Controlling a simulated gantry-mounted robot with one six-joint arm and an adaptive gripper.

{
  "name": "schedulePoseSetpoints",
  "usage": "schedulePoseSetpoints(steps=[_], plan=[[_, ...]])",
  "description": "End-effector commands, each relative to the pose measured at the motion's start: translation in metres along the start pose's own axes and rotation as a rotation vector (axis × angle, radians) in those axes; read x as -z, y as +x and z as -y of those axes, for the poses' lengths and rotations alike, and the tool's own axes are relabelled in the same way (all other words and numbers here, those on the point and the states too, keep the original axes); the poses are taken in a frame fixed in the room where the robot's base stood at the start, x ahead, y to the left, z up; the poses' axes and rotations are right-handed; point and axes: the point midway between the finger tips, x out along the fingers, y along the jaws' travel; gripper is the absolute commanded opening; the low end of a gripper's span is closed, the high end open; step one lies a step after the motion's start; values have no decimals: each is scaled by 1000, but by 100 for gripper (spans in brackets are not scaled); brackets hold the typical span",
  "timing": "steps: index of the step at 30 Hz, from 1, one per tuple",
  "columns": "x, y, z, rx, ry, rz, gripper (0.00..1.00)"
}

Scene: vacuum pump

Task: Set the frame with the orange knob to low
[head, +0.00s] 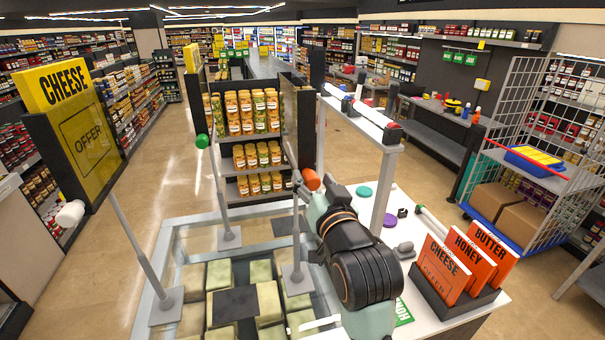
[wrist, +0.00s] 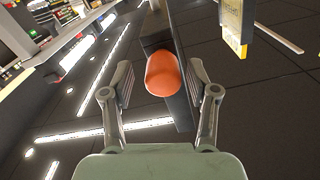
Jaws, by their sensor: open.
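The orange knob (head: 312,179) is a rounded cylinder at the top of a thin grey post (head: 296,235) with a square foot. In the wrist view the orange knob (wrist: 162,74) sits centred between the fingertips, with a dark bar behind it. My gripper (head: 308,185) is open at the knob; its fingers (wrist: 161,84) stand on either side with visible gaps. I cannot tell how deep the knob lies between the fingers. The head view partly hides the fingers and the knob's near side behind my arm.
A green knob (head: 202,141) and a white knob (head: 71,213) top other grey posts to the left. Below is a glass-topped case (head: 190,255) with pale blocks. A jar shelf (head: 238,172) stands behind. Orange signs (head: 466,262) stand on the white counter at right.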

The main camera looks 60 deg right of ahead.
Motion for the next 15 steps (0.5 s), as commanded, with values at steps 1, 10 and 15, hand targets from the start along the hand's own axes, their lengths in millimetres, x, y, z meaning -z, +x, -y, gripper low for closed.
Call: schedulePoseSetpoints(steps=[1, 10, 15], plan=[[1, 8, 0, 0, 0, 3, 59], [-1, 25, 0, 1, 0, 1, 59], [-1, 25, 0, 1, 0, 1, 51]])
